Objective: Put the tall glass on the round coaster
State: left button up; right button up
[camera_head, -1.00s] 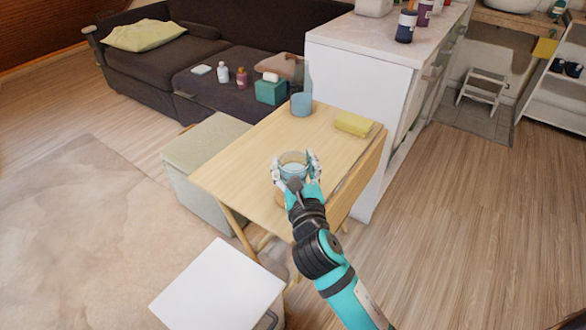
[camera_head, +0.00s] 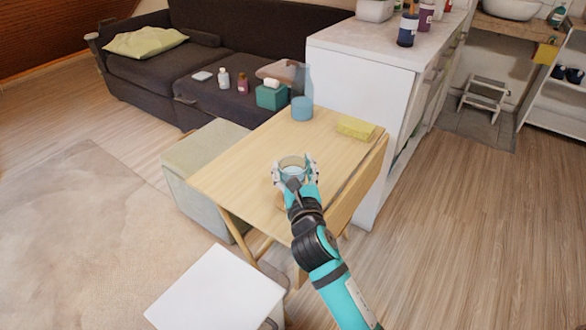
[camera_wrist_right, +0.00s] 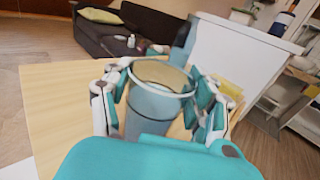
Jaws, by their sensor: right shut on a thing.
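My right gripper (camera_head: 294,172) is shut around a bluish see-through glass (camera_head: 293,163), which I take for the tall glass, at the near part of the wooden table (camera_head: 240,170). In the right wrist view the glass (camera_wrist_right: 155,108) stands upright between the fingers (camera_wrist_right: 160,100), its pale rim uppermost. I cannot tell whether its base touches the table. The round coaster is not clearly visible; a small brownish patch shows beside the gripper, partly hidden by it. My left gripper is not in view.
A tall blue vessel with a clear upper part (camera_head: 302,108) stands at the table's far end, near a yellow sponge-like block (camera_head: 356,128). A white cabinet (camera_head: 357,110) stands behind, a grey-green ottoman (camera_head: 190,165) at left. The middle of the tabletop is clear.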

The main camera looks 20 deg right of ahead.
jog(key=shift+f, duration=0.15)
jog(key=o, duration=1.3)
